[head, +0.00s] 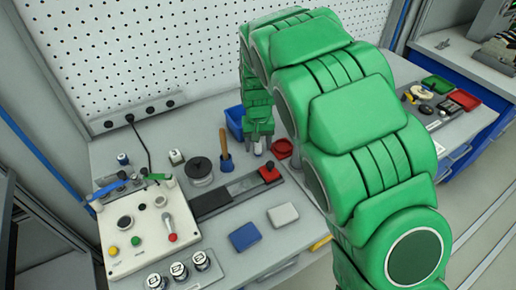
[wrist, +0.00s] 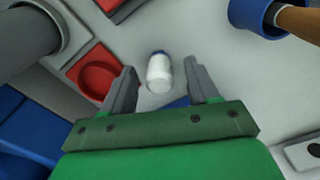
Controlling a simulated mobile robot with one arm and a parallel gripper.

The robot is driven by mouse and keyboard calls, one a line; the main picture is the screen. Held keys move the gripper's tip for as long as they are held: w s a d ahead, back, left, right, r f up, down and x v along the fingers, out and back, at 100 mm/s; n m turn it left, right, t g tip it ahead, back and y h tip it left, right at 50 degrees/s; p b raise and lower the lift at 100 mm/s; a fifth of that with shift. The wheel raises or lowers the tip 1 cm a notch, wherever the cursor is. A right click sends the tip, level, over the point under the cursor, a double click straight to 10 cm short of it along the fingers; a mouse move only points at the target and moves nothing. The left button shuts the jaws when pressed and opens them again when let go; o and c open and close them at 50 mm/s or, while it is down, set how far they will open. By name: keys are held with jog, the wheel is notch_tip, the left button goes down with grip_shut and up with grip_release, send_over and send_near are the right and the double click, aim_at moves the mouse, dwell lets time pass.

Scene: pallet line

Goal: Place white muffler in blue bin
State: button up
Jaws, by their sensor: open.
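A small white cylinder with a blue end, which I take for the white muffler, lies between the open jaws of my gripper (wrist: 160,72) in the wrist view; the muffler (wrist: 158,75) shows a gap to each finger. In the head view my gripper (head: 259,144) points down at the back of the bench, with a bit of white at its tip. A blue bin (head: 234,124) stands just left of and behind my gripper, partly hidden by it. In the wrist view a blue patch (wrist: 178,103) shows behind the muffler; I cannot tell if it is the bin.
A red dish (head: 282,148) is right of my gripper. A wooden-handled tool (head: 226,143) stands upright at left. A rail with a red block (head: 269,173) lies in front. Blue shapes (wrist: 30,130) fill the wrist view's lower left. My arm hides the bench's right part.

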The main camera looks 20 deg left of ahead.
grip_shut()
